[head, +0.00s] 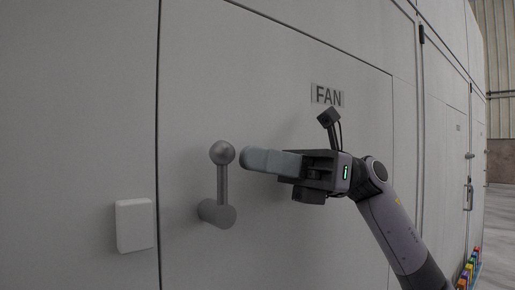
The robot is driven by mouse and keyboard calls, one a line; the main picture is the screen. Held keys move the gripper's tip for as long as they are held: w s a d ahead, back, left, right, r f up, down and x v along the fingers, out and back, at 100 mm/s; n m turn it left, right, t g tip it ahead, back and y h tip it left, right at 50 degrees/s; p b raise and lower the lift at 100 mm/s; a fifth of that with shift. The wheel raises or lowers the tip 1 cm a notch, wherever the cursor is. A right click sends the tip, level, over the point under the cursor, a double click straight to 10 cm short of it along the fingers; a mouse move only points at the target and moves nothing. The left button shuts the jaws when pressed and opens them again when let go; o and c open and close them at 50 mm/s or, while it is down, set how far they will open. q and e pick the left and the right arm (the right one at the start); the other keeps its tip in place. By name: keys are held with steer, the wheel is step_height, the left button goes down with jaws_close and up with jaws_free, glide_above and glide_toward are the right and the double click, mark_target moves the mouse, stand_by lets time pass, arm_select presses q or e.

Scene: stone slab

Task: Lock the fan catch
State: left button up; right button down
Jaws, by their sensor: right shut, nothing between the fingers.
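The fan catch (221,185) is a grey lever on a round base, mounted on the grey panel door. Its arm points up and ends in a ball knob (222,152). The FAN label (327,95) is on the door, above and right of the catch. My right gripper (247,159) is shut and empty, its fingertips just right of the ball knob. I cannot tell whether the fingertips touch the knob. My left gripper is not in view.
A white box (134,225) is fixed to the panel left of the catch, past a vertical seam. More doors with handles (468,195) continue to the right. Several small coloured items (468,270) sit low at the far right. The door face around the catch is clear.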

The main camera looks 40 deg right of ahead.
steer(key=shift+a+r, duration=0.1)
steer(key=shift+a, duration=0.35)
steer(key=shift+w, duration=0.1)
